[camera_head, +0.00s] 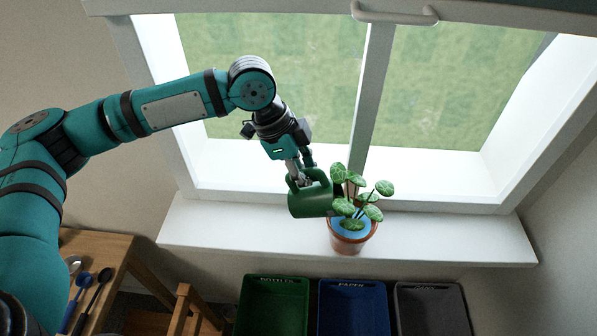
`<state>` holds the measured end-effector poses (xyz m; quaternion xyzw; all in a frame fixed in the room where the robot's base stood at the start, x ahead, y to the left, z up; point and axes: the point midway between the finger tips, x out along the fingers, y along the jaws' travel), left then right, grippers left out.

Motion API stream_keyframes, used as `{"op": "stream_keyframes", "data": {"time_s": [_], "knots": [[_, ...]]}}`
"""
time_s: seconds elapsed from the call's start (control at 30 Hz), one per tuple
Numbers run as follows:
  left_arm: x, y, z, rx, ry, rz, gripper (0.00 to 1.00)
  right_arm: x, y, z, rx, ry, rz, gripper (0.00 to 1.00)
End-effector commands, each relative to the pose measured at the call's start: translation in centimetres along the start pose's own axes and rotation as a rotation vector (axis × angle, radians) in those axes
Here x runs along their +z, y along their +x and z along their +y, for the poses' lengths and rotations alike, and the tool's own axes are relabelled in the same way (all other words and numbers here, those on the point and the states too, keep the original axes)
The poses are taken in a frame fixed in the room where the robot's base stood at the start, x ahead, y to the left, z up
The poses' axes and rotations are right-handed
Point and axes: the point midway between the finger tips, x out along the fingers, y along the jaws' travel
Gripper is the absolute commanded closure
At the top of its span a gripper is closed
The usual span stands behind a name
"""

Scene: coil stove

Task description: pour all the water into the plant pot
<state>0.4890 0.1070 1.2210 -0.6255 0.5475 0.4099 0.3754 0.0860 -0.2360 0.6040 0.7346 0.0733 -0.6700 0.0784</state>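A green watering can (311,200) is held over the white windowsill, just left of the plant. It looks tilted towards the pot, and its spout is mostly hidden behind the leaves. My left gripper (301,180) is closed on the can's handle from above. The plant pot (351,243) is terracotta-coloured and stands upright on the sill. It holds a plant with green, pale-veined leaves (371,212), and a blue surface (352,227) shows inside its rim. I cannot see how much water is in the can. My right gripper is not in view.
The windowsill (450,240) is clear to the right of the pot. Below it stand a green bin (272,308), a blue bin (352,308) and a grey bin (432,310). A wooden table (105,250) with spoons is at lower left. The window frame (372,90) rises behind.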

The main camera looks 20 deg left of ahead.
Motion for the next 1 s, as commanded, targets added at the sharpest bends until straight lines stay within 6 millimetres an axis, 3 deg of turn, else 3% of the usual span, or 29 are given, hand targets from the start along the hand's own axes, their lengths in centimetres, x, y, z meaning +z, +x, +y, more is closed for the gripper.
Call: {"op": "stream_keyframes", "data": {"time_s": [0.2, 0.57, 1.0], "knots": [[-1.8, -0.8, -0.1, -0.003, 0.006, -0.119, 1.00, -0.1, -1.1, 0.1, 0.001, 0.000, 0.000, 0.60], [-4.2, -0.9, 0.0, 0.001, 0.010, -0.310, 1.00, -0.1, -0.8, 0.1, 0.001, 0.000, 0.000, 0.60], [-3.9, -0.9, 0.0, 0.002, 0.007, -0.313, 1.00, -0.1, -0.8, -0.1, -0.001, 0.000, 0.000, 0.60]]}}
